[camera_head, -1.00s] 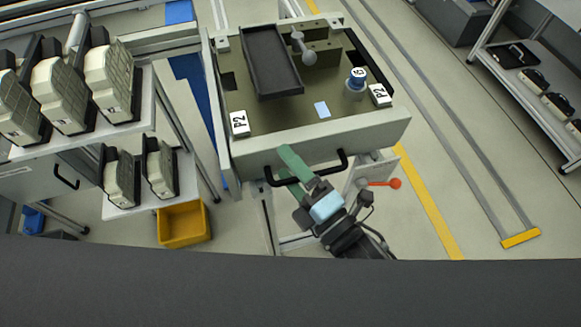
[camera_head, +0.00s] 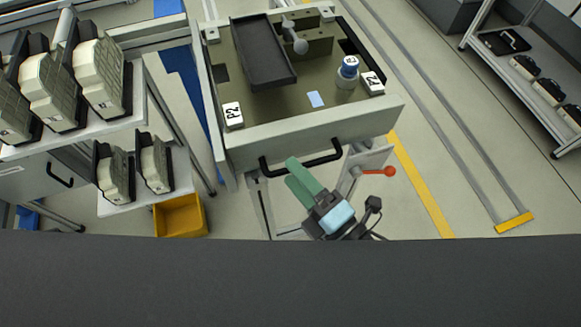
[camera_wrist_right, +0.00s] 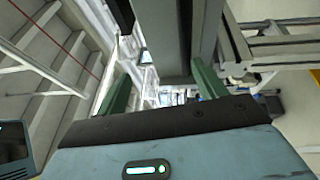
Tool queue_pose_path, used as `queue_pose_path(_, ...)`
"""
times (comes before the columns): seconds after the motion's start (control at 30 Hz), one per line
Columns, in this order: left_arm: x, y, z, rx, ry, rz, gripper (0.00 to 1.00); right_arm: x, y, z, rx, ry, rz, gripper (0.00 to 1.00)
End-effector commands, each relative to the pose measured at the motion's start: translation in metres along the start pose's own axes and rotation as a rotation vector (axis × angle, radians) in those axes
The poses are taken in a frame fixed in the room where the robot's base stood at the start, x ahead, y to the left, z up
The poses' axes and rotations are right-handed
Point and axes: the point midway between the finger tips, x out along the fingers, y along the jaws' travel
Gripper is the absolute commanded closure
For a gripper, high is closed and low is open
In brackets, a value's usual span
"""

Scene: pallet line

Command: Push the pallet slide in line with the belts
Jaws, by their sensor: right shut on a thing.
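The pallet slide (camera_head: 275,138) is a drawer-like unit with a pale front, an olive deck and a black handle (camera_head: 320,157). It stands in the upper middle of the head view. My right gripper (camera_head: 290,172) is at the handle from the front, its green fingers close round the bar; part of the bar is hidden by a finger. In the right wrist view the fingers (camera_wrist_right: 163,88) stand on either side of a grey upright part. The exact contact is hard to see. My left gripper is not in view. I cannot clearly tell the belts apart.
On the deck are a dark tray (camera_head: 262,55), a blue-capped bottle (camera_head: 348,72) and P2 labels. A red-knobbed lever (camera_head: 388,171) is right of the handle. Racks with packs (camera_head: 50,90) and a yellow bin (camera_head: 180,215) are left. Floor rails (camera_head: 440,125) run at right.

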Motion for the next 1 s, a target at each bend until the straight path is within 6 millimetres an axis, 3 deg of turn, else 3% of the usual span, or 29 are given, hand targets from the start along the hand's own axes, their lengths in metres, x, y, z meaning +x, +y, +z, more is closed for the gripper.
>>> queue_pose_path(0.03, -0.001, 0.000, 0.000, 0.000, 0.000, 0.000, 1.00, -0.001, 0.012, 0.001, -0.007, 0.001, 0.031, 0.65)
queue_pose_path(0.57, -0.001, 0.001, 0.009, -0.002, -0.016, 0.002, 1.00, -0.034, 0.005, 0.001, -0.003, 0.000, 0.018, 0.66)
queue_pose_path(1.0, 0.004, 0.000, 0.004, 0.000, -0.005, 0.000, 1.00, -0.052, 0.005, 0.001, -0.005, 0.001, 0.017, 0.66)
